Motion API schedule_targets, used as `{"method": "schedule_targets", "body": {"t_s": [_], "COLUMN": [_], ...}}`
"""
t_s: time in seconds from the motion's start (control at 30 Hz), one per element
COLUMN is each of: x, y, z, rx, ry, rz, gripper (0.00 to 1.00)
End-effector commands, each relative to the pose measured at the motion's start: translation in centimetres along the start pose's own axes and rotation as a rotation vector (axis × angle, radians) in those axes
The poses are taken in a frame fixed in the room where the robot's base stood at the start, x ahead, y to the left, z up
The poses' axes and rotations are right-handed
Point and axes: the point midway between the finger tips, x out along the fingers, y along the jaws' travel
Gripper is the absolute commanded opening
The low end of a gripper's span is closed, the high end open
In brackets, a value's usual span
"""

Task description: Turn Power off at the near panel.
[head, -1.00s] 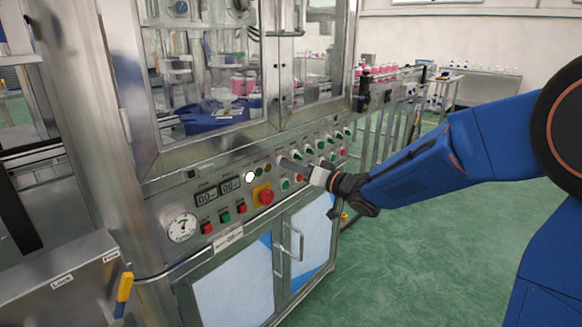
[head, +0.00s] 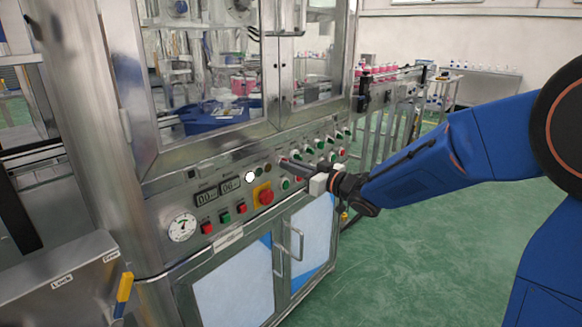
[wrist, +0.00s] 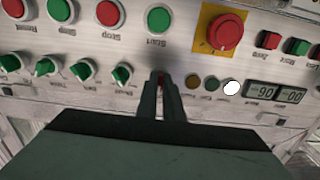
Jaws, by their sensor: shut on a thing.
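The near panel (head: 214,172) is the metal control face on the front of the glazed machine. My gripper (head: 284,162) reaches it from the right, with its fingertips at the upper row of controls. In the wrist view my gripper (wrist: 161,78) is shut on a small control between the green selector knobs and the indicator lamps. A dark reddish sliver shows between the fingers. This control sits where the Power switch may be, but the fingers hide most of it and its label is not readable, so its turned position cannot be told.
A green selector knob (wrist: 122,74) is close beside the fingers. A green button (wrist: 158,18) and the red emergency stop (wrist: 224,32) on its yellow plate are nearby. A white lamp (wrist: 231,87) and displays (wrist: 275,92) sit on the other side. Green floor (head: 420,250) is open at right.

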Motion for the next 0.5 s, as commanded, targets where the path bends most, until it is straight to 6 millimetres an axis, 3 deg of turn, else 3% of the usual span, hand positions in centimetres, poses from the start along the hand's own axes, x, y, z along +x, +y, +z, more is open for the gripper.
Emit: {"method": "schedule_targets", "body": {"t_s": [0.5], "x": [-0.03], "y": [0.10], "z": [0.06], "rx": [-0.415], "ry": [-0.001], "rz": [0.000], "gripper": [0.00]}}
